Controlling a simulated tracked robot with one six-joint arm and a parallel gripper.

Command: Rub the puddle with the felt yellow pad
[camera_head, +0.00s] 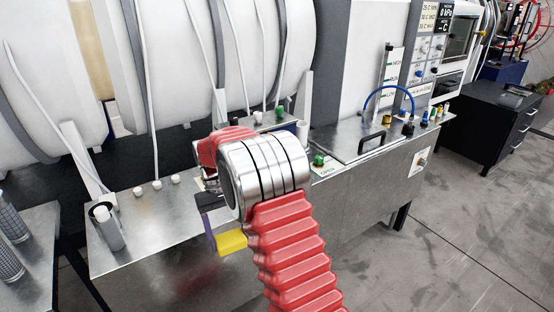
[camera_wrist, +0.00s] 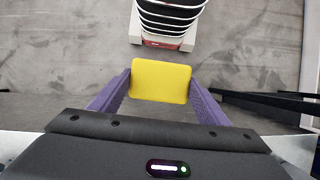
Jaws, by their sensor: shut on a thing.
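The felt yellow pad (camera_head: 232,241) is a flat, rounded rectangle. It also shows in the wrist view (camera_wrist: 161,81), spanning the gap between my gripper's two purple fingers. My gripper (camera_head: 218,240) is shut on the pad, in front of the metal bench and partly hidden behind my red-sleeved arm in the head view. Below the pad, the wrist view shows grey floor, apart from it. I cannot make out a puddle in either view.
The metal bench (camera_head: 150,222) carries white knobs, a short cylinder (camera_head: 107,228) and green knobs (camera_head: 318,160). Large white drums (camera_head: 180,60) stand behind it. A black drawer cabinet (camera_head: 492,128) is at the right. Grey floor (camera_head: 440,240) at the right is open.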

